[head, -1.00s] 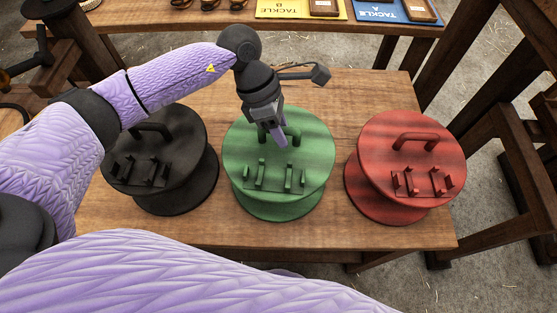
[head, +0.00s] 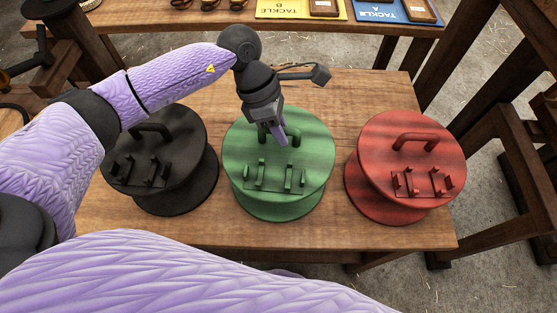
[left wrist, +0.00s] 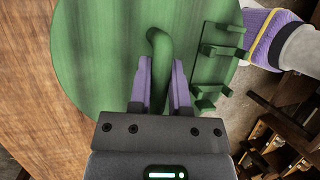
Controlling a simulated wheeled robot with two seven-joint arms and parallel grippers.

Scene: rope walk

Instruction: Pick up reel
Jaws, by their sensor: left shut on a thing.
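Three reels stand in a row on the wooden table. The black reel (head: 190,185) is at the left, the green reel (head: 270,208) in the middle and the red reel (head: 385,160) at the right. Each has a bent handle and small brackets on top. My left gripper (head: 279,138) is at the green reel's top, shut on its handle. In the left wrist view the green reel (left wrist: 100,50) shows its handle between the purple fingers (left wrist: 160,85). The reel appears to rest on the table. My right gripper is not seen.
The wooden table (head: 345,90) has bare room behind the reels and between the green and red ones. A back shelf holds a yellow mat (head: 280,10) and a blue mat (head: 385,12), each with a wooden tray. Wooden beams stand at the right.

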